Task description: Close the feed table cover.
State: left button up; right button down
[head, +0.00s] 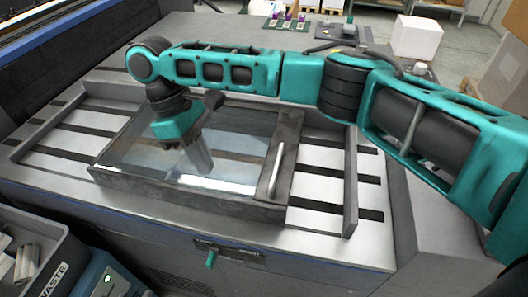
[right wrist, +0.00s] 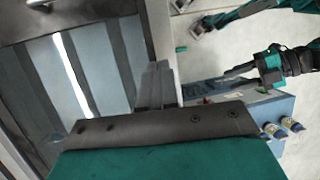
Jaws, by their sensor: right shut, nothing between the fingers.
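The feed table cover is a clear pane in a dark frame (head: 240,210) with a pale bar handle (head: 275,170) on its right side. It lies low and looks about flat over the striped feed table (head: 325,190); I cannot tell whether a small gap remains under it. My right gripper (head: 201,160) points down over the pane, left of the handle; contact is unclear. Its fingers are together and empty in the right wrist view (right wrist: 156,86), beside the cover's frame edge (right wrist: 158,35). Another teal arm's gripper (right wrist: 240,73), seemingly my left, is small there; its jaws are unclear.
A grey waste bin (head: 50,230) stands at the front left. A small teal knob (head: 211,258) sticks out of the machine's front. A white box (head: 417,37) and a cardboard box (head: 503,75) are at the back right. My right arm spans the table's far side.

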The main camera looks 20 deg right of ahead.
notch_tip(320, 180, up, 3)
jog(key=w+d+h, duration=0.2)
jog(key=d, duration=0.1)
send_near(259, 187)
jog(key=f, duration=0.1)
jog(key=s+f, duration=0.1)
jog(key=shift+a+f+t, duration=0.1)
jog(key=shift+f+t, duration=0.2)
jog(key=shift+s+d, duration=0.35)
jog(key=shift+d, duration=0.25)
jog(key=shift+s+d, duration=0.35)
jog(key=shift+d, duration=0.25)
pick_arm(q)
jog(key=shift+w+d+r, duration=0.1)
jog(key=shift+d+r, duration=0.2)
pick_arm(e)
jog(key=shift+s+d, duration=0.45)
jog(key=shift+d, duration=0.15)
pick_arm(q)
jog(key=shift+d, duration=0.1)
pick_arm(e)
jog(key=shift+w, duration=0.1)
